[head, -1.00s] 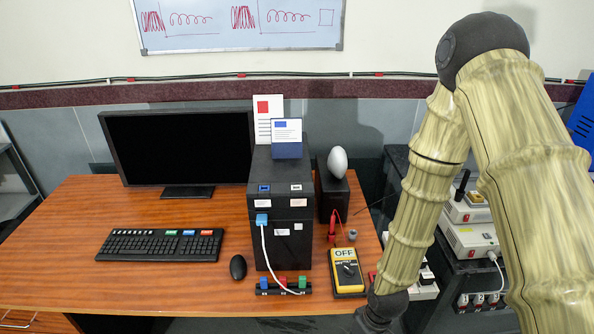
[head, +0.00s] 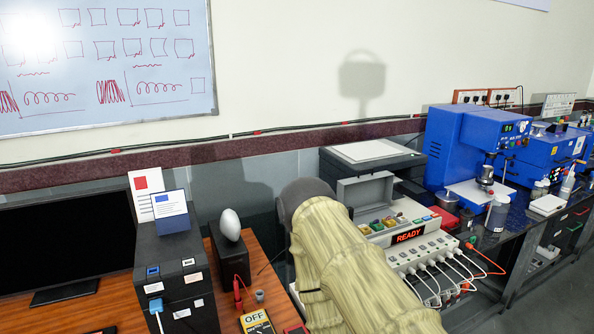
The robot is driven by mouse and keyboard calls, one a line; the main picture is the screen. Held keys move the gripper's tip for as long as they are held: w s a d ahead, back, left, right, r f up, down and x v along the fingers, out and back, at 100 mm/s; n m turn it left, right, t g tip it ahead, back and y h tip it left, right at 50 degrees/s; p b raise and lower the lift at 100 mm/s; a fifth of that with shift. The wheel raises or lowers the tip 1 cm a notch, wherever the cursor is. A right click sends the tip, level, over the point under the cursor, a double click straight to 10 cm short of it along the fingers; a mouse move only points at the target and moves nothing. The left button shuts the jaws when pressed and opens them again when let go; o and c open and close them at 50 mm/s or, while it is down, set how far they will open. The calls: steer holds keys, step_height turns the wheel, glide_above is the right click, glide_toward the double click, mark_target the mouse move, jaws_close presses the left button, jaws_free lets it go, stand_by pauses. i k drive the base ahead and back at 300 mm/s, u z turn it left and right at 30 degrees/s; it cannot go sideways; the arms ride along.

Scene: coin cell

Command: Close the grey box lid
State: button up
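The grey box (head: 436,219) stands on the dark bench right of the wooden desk. It has coloured buttons on top and a red READY display (head: 409,236) on its front. Its grey lid (head: 363,192) stands raised, upright at the back left of the box, so the box is open. My arm, in a wood-like cover, fills the lower middle of the head view, just left of and in front of the box. It hides the box's left front part. My gripper is not visible in this view.
A power strip (head: 428,250) with several white plugs and cables lies in front of the box. A dark case (head: 341,172) stands behind it. Blue machines (head: 464,140) and bottles are to the right. A black tower (head: 177,258) and a multimeter (head: 257,323) are on the left.

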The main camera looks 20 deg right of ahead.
mark_target(362, 193)
steer(key=k, duration=0.6)
steer(key=z, duration=0.55)
steer(key=i, duration=0.55)
steer(key=z, duration=0.35)
